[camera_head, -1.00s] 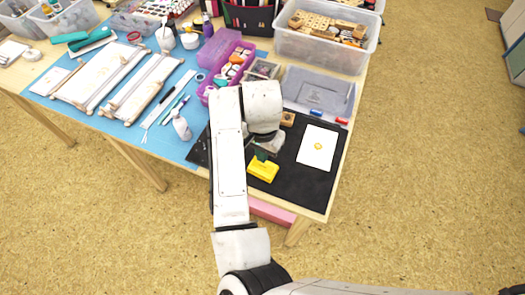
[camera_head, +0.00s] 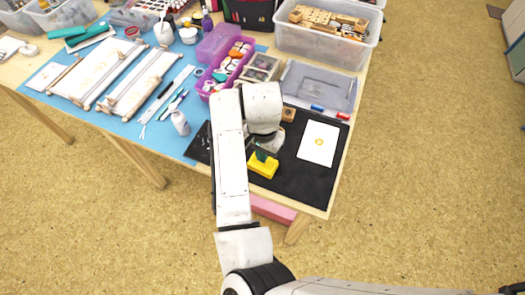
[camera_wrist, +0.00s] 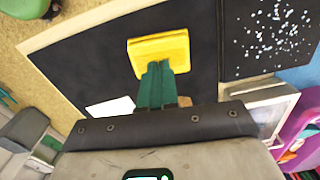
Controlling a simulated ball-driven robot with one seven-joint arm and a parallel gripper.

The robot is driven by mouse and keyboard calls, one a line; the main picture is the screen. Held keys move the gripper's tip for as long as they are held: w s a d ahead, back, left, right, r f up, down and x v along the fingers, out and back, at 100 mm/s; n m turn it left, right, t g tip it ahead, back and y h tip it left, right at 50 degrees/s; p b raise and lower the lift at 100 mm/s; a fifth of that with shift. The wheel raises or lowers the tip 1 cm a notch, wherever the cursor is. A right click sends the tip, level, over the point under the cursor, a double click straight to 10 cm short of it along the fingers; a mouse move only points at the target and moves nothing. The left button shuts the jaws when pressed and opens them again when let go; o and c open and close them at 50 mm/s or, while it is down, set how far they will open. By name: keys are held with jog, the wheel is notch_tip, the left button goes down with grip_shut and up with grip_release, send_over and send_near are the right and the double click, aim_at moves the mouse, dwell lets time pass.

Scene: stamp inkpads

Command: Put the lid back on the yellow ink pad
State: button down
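A yellow ink pad (camera_head: 264,165) sits on the black mat (camera_head: 306,184), near the table's front edge. It also shows in the wrist view (camera_wrist: 160,52) as one flat yellow block. I see no separate lid, and I cannot tell lid from base. My gripper (camera_head: 261,156) is over the pad's far side in the head view. In the wrist view its green fingers (camera_wrist: 156,76) are close together, with no visible gap or held thing between them. Their tips overlap the pad's near edge there; contact is unclear. My arm hides part of the mat.
A white card (camera_head: 319,143) with a yellow mark lies right of the pad. A wooden stamp block (camera_head: 288,115) is behind it. A purple box (camera_head: 232,68), a grey tray (camera_head: 320,86) and a white bottle (camera_head: 180,123) stand farther back. The mat's front right is clear.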

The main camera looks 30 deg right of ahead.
jog(key=shift+f+b, duration=0.7)
jog(key=shift+f, duration=0.5)
jog(key=shift+r, duration=0.2)
jog(key=shift+r+p, duration=3.25)
jog(key=shift+r, duration=0.1)
